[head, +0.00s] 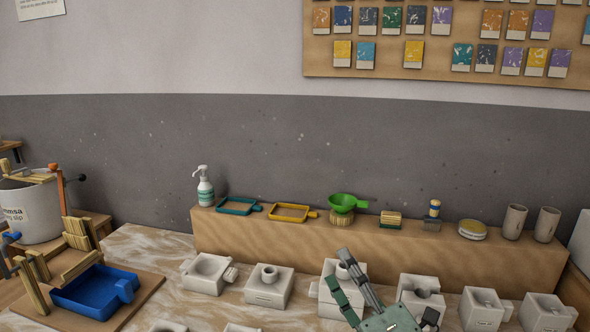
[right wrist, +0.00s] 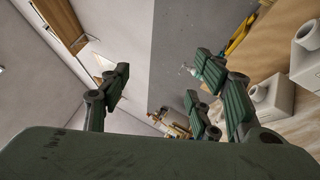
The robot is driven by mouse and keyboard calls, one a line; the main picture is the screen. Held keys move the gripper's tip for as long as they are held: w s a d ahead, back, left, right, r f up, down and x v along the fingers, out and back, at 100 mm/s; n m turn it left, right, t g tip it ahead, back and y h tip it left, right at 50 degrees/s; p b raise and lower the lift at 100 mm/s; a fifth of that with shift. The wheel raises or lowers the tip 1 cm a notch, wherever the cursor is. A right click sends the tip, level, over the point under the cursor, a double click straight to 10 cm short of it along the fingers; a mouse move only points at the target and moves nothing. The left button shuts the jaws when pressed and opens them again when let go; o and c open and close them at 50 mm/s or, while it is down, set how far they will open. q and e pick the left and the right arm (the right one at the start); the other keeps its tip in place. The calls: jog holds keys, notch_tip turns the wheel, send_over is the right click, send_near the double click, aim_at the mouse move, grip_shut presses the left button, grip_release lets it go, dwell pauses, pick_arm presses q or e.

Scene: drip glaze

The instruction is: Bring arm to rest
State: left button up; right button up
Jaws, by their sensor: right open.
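My right gripper (head: 380,295) is at the bottom of the head view, right of centre, in front of the white moulds. Its green, dark-jointed fingers are spread apart. In the right wrist view the fingers of the right gripper (right wrist: 160,92) are wide apart with nothing between them. My left gripper is not in either view.
White block moulds (head: 268,285) stand in a row on the bench, close to the right gripper. Behind them a wooden shelf (head: 270,238) carries a pump bottle (head: 205,188), a green sieve (head: 345,203) and cups (head: 514,221). A blue tray (head: 92,293) is at left.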

jog(key=s+d+f+m+g+h, duration=0.2)
jog(key=d+f+m+h, duration=0.5)
jog(key=f+m, duration=0.25)
jog(key=s+d+f+m+g+h, duration=0.1)
jog(key=s+f+m+g, duration=0.2)
jog(key=s+f, duration=0.1)
jog(key=s+d+f+m+g+h, duration=0.1)
jog(key=s+d+f+m+g, duration=0.1)
jog(key=s+f+m, duration=0.2)
jog(key=s+d+f+m+g+h, duration=0.1)
jog(key=s+f+m+g, duration=0.2)
jog(key=s+f, duration=0.3)
jog(key=shift+d+f+m+g, duration=0.15)
jog(key=shift+d+f+m, duration=0.05)
jog(key=shift+f, duration=0.45)
jog(key=shift+d+f+m+g, duration=0.15)
jog(key=shift+f, duration=0.5)
jog(key=s+a+f+m+g+y, duration=0.1)
jog(key=s+f+m+g, duration=0.4)
jog(key=s, duration=0.9)
notch_tip(320, 180, down, 26)
jog(key=s+n+g, duration=0.1)
jog(key=g, duration=0.1)
jog(key=s+d+f+g, duration=0.1)
jog(key=s+d+f, duration=0.2)
jog(key=s+f, duration=1.4)
jog(key=shift+s+n, duration=0.3)
jog(key=shift+s, duration=0.1)
